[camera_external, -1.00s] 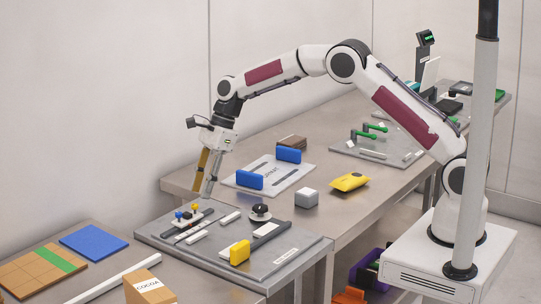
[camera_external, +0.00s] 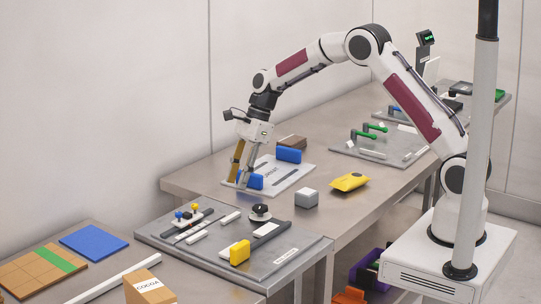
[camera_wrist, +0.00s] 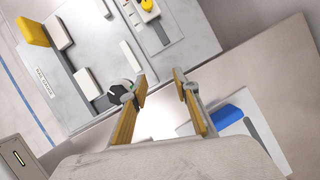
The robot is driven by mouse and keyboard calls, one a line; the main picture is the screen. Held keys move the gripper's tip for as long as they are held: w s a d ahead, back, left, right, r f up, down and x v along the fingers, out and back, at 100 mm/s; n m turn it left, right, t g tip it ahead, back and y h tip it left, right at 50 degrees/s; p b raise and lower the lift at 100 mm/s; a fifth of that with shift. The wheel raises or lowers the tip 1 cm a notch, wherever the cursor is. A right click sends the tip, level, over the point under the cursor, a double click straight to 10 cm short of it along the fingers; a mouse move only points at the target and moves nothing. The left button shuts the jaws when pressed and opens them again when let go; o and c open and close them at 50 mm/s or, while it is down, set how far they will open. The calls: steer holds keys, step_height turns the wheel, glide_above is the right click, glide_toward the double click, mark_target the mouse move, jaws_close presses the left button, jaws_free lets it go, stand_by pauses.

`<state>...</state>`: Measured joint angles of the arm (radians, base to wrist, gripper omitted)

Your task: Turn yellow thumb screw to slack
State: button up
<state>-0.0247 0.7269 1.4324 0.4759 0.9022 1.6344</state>
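The yellow thumb screw (camera_external: 195,207) is a small knob at the right end of a white block (camera_external: 187,219), beside a black and a blue knob, on the near grey plate (camera_external: 285,262). In the wrist view a yellow knob (camera_wrist: 147,4) shows at the top edge, partly cut off.
A black round knob (camera_external: 260,210) and a yellow block (camera_external: 239,252) are on the same plate. The white board (camera_external: 268,176) carries two blue blocks, one (camera_external: 252,181) partly behind my gripper. A grey cube (camera_external: 307,197) and a yellow object (camera_external: 349,182) lie to the right.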

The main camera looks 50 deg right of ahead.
stand_by(0.3)
steer(key=s+a+n, duration=0.1)
steer(key=a, duration=0.3)
steer(key=s+a+n, duration=0.1)
steer(key=a, duration=0.3)
steer(key=s+a+n+h, duration=0.1)
steer(key=a+n, duration=0.1)
steer(key=a, duration=0.2)
steer(key=shift+r+g, duration=0.15)
steer(key=shift+g, duration=0.15)
steer(key=a+r+n+t+h, duration=0.1)
steer(key=a+n+h, duration=0.1)
steer(key=a+n, duration=0.4)
steer(key=n+t+h, duration=0.3)
steer(key=n, duration=0.5)
glide_toward(195, 205)
steer(key=shift+w+d+r, duration=0.2)
steer(key=shift+w+r, duration=0.05)
steer(key=shift+w, duration=0.05)
steer(key=shift+f, duration=0.15)
steer(key=shift+x, duration=3.8)
steer(key=shift+s+a+f, duration=0.1)
jaws_close()
